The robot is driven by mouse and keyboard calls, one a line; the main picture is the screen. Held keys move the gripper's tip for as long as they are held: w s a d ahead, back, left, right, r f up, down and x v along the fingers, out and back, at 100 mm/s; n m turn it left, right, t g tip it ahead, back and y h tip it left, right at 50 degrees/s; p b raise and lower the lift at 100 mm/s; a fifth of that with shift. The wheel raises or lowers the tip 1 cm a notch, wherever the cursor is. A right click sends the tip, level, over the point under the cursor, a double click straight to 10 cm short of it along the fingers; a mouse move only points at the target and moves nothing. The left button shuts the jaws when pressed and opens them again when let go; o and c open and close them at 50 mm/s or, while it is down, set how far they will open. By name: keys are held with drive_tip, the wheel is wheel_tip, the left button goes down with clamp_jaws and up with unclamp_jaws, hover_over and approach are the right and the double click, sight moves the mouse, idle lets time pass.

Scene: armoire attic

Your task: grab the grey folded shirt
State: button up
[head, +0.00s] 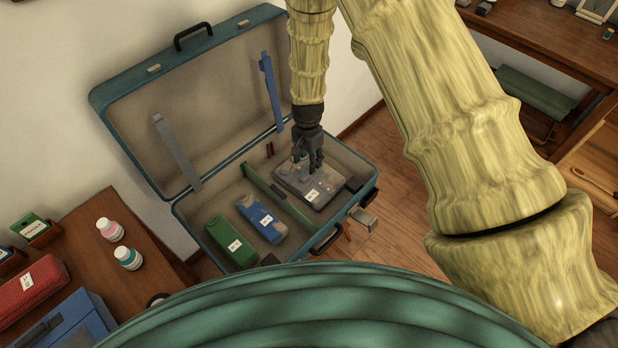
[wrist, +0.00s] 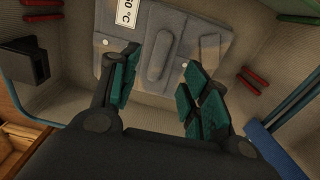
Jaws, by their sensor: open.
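The grey folded shirt (head: 309,186) lies flat in the right part of an open green suitcase (head: 214,242), with a white label on it. In the wrist view the grey shirt (wrist: 152,62) shows buttons, a raised folded strip and the label near the top. My gripper (head: 308,165) is above the shirt, pointing down at it. In the wrist view its two green-padded fingers (wrist: 158,92) are spread apart, with the shirt beyond and between them and nothing held. I cannot tell whether the fingertips touch the cloth.
A blue folded item (head: 262,218) and a green one (head: 231,243) lie left of a green divider (head: 277,196). A small black box (wrist: 24,60) sits beside the shirt. Red clips (wrist: 254,80) and the blue lid strap (head: 271,92) are near. The suitcase lid stands open behind.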

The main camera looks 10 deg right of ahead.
sight(309, 177)
drive_tip(key=shift+w+d+f+p, duration=0.1)
drive_tip(key=shift+f+p, duration=0.2)
drive_tip(key=shift+f, duration=1.35)
drive_tip(key=shift+w+d+f+p, duration=0.1)
drive_tip(key=shift+f+p, duration=0.15)
drive_tip(key=shift+f, duration=1.4)
drive_tip(key=shift+s, duration=0.1)
drive_tip(key=shift+c, duration=0.4)
clamp_jaws()
